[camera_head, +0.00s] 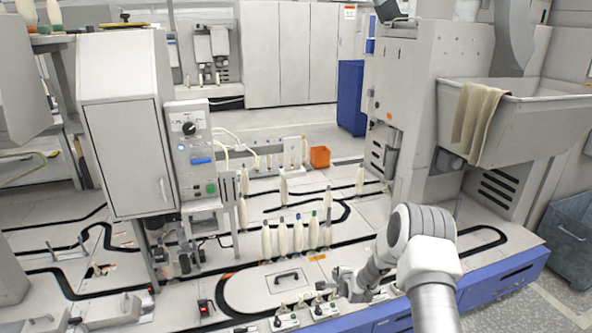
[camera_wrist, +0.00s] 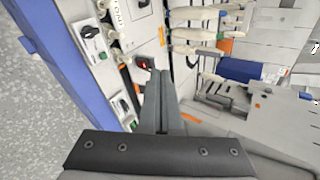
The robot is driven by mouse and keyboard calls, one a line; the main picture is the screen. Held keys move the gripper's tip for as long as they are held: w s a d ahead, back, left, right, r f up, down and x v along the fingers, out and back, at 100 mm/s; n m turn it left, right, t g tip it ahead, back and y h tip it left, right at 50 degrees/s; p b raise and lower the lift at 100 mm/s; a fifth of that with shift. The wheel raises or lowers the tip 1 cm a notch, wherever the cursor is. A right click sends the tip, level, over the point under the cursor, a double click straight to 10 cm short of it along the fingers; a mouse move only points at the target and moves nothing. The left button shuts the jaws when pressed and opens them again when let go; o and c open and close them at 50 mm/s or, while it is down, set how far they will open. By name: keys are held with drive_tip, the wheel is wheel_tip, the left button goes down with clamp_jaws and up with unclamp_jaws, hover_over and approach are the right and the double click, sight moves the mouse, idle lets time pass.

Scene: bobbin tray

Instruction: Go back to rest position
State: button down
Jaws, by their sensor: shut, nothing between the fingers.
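My gripper (camera_head: 338,280) is low over the front part of the machine table (camera_head: 378,216), right of a plate with a dark handle (camera_head: 286,277). Its two fingers also show side by side in the wrist view (camera_wrist: 162,74), shut with nothing between them. A row of upright cream bobbins (camera_head: 283,238) with coloured tops stands behind the gripper, apart from it. Bobbins also show in the wrist view (camera_wrist: 194,34), near the top. My arm reaches in from the lower right of the head view.
Small switch boxes (camera_head: 287,318) sit near the table's front edge, close to the gripper. A control panel (camera_head: 192,150) and grey cabinet (camera_head: 124,125) stand at left. An orange bin (camera_head: 320,157) is at the back. A hopper (camera_head: 535,120) with a cloth (camera_head: 478,120) overhangs the right.

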drive_tip(key=s+r+n+g+h, duration=0.1)
drive_tip(key=s+r+n, duration=0.25)
drive_tip(key=r, duration=0.65)
drive_tip(key=s+d+r+n, duration=0.1)
drive_tip(key=s+r+n, duration=0.3)
drive_tip(key=r, duration=0.6)
drive_tip(key=s+r+n+g+h, duration=0.15)
drive_tip(key=s+r, duration=0.35)
drive_tip(key=r, duration=0.5)
drive_tip(key=s+r+n+g, duration=0.1)
drive_tip(key=s+r+n, duration=0.2)
drive_tip(key=s, duration=0.8)
drive_tip(key=s+r+n, duration=0.3)
drive_tip(key=s, duration=0.7)
drive_tip(key=s+r+n+g, duration=0.1)
drive_tip(key=s+r+n, duration=0.2)
drive_tip(key=s, duration=0.8)
wheel_tip(320, 180, up, 21)
drive_tip(key=p, duration=2.1)
drive_tip(key=shift+s+y, duration=0.15)
drive_tip(key=shift+y, duration=0.3)
drive_tip(key=shift+r, duration=0.1)
